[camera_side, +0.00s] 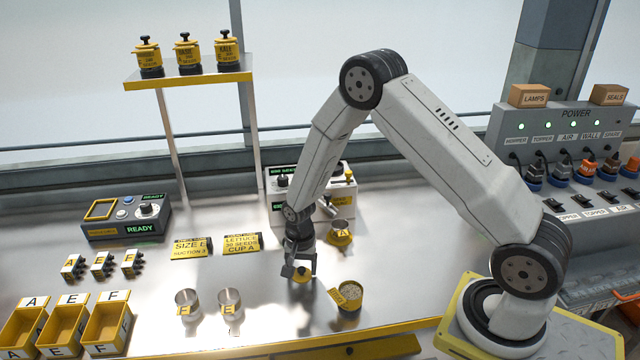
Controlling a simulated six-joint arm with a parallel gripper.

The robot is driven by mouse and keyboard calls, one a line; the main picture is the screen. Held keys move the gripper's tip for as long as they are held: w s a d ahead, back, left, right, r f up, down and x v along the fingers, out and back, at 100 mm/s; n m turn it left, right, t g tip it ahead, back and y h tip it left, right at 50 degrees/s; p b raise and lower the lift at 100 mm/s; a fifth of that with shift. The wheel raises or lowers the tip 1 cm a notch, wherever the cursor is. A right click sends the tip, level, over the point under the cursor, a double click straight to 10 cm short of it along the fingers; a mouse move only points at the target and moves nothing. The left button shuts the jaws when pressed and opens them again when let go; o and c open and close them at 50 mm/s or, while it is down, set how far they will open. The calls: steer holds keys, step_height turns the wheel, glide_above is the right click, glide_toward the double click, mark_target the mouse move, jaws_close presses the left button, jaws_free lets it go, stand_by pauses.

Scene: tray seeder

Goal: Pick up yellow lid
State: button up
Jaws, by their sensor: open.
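A small round yellow lid (302,275) shows at the middle of the steel bench, directly below my gripper. My gripper (300,270) points down over it, with its fingers open on either side of the lid. I cannot tell whether the fingers touch the lid. A yellow cup of pale seeds (351,299) stands open just to the right, with a yellow tag (337,296) at its left side.
Two metal cups (187,303) (230,302) stand to the left. A yellow cup (340,235) stands behind, near a control box (342,205). Yellow bins (65,326) fill the front left. Label cards (242,244) lie farther back. Bench between cards and metal cups is clear.

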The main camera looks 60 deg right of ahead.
stand_by(0.4)
jaws_close()
steer(key=shift+r, duration=0.1)
steer(key=shift+r, duration=1.1)
steer(key=s+r, duration=0.3)
steer(key=s, duration=0.1)
steer(key=s+r, duration=0.3)
steer(key=s, duration=0.1)
steer(key=s+a+r, duration=0.1)
steer(key=s+r, duration=0.2)
steer(key=s, duration=0.1)
steer(key=shift+r, duration=0.4)
steer(key=shift+s+r, duration=0.2)
steer(key=shift+s, duration=0.3)
steer(key=shift+s+r, duration=0.2)
steer(key=shift+s, duration=0.25)
